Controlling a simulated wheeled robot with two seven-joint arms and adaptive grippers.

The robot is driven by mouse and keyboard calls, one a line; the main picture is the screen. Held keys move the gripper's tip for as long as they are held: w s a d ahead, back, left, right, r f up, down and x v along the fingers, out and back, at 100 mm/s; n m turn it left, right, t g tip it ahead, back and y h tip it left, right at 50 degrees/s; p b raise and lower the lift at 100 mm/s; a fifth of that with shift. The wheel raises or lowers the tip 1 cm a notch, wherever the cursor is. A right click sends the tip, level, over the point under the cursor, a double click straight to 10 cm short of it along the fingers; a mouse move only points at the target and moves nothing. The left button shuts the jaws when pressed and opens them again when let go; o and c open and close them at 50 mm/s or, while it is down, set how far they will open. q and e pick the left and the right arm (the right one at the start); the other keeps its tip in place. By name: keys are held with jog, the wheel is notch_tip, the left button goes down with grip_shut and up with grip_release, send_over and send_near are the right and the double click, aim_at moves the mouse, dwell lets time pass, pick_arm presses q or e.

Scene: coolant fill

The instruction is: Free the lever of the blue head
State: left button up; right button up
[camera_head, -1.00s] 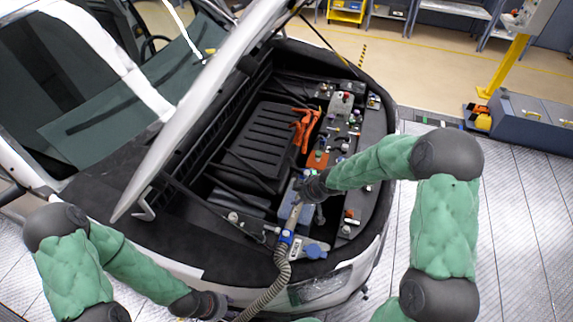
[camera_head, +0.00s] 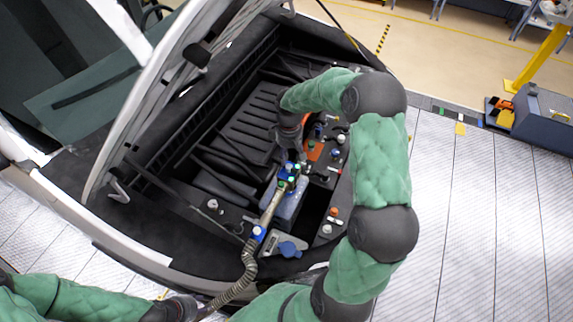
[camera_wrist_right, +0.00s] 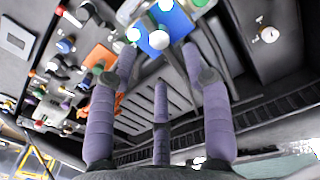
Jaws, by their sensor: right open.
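The blue head (camera_head: 287,173) with small green and white round parts sits at the top end of a grey nozzle (camera_head: 270,210), over a blue tank (camera_head: 290,205) in the car's engine bay. The blue head also shows in the right wrist view (camera_wrist_right: 168,28), just beyond my fingertips. My right gripper (camera_wrist_right: 160,65) is open and empty, its purple fingers spread below the head. In the head view, its dark wrist is above the head and hides part of it. I cannot make out the lever. My left gripper (camera_head: 185,308) is low at the front edge, fingers largely hidden.
A ribbed hose (camera_head: 240,280) runs from the nozzle down past my left gripper. The raised hood (camera_head: 165,100) stands left of the bay. An orange part (camera_head: 313,150) and several coloured caps lie right of my right wrist.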

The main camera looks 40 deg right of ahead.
aim_at(289, 166)
notch_tip(289, 166, down, 7)
jog(key=shift+f, duration=0.15)
dwell(0.4)
grip_shut()
